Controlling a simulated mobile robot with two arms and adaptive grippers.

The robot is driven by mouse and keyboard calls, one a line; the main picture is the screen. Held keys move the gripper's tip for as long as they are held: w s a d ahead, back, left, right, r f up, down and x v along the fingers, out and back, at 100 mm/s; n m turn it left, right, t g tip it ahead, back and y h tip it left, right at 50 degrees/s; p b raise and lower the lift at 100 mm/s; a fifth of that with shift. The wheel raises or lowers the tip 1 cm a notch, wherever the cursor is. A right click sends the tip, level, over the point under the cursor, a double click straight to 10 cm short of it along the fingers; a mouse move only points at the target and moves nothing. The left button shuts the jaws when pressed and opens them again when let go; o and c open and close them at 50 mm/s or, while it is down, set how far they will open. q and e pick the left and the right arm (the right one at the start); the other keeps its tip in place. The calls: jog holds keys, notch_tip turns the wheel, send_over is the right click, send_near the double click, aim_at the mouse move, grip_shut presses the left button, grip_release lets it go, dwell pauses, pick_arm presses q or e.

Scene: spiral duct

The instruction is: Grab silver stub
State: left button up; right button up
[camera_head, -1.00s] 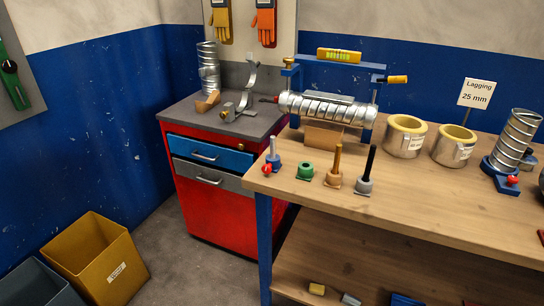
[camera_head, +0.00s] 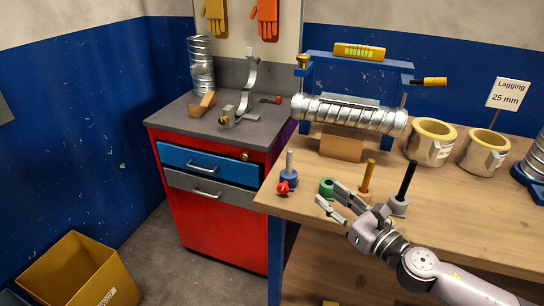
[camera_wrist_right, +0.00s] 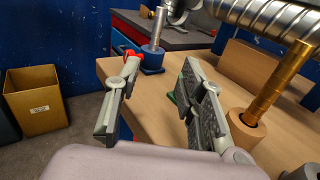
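The silver stub (camera_head: 290,161) is a short metal rod standing upright in a blue base (camera_head: 289,178) with a red knob, near the bench's front left corner. It also shows in the wrist view (camera_wrist_right: 158,27), beyond the fingers at upper centre. My right gripper (camera_head: 334,204) is open and empty, to the right of the stub and nearer the bench's front edge, apart from it. In the wrist view its two fingers (camera_wrist_right: 160,105) stand wide apart with bench edge and floor between them. My left gripper is not in view.
A green base (camera_head: 327,188) sits beside the right gripper, partly hidden by it in the wrist view. A copper rod (camera_head: 367,176) and a black rod (camera_head: 407,178) stand close to the right. A spiral duct (camera_head: 350,115) lies behind on a stand.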

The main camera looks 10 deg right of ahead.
aim_at(291, 167)
jog(key=shift+w+r+n, duration=0.2)
jog(key=shift+n, duration=0.1)
jog(key=shift+w+a+r+p, duration=0.15)
jog(key=shift+w+r+p, duration=0.1)
jog(key=shift+r+p, duration=0.3)
jog(key=p+x, duration=0.1)
jog(key=x, duration=0.2)
jog(key=shift+f, duration=0.1)
jog(key=p+x, duration=0.1)
jog(key=x, duration=0.2)
jog(key=shift+w+a+f, duration=0.1)
jog(key=shift+w+a, duration=0.1)
jog(key=shift+w, duration=0.15)
jog(key=shift+p+x, duration=0.35)
jog(key=shift+x, duration=0.85)
jog(key=shift+w+a+f, duration=0.15)
jog(key=shift+w, duration=0.1)
jog(key=x, duration=0.2)
jog(key=p+x, duration=0.1)
jog(key=x, duration=0.2)
jog(key=shift+s+a+f, duration=0.2)
jog(key=shift+a, duration=0.1)
jog(key=shift+w, duration=0.25)
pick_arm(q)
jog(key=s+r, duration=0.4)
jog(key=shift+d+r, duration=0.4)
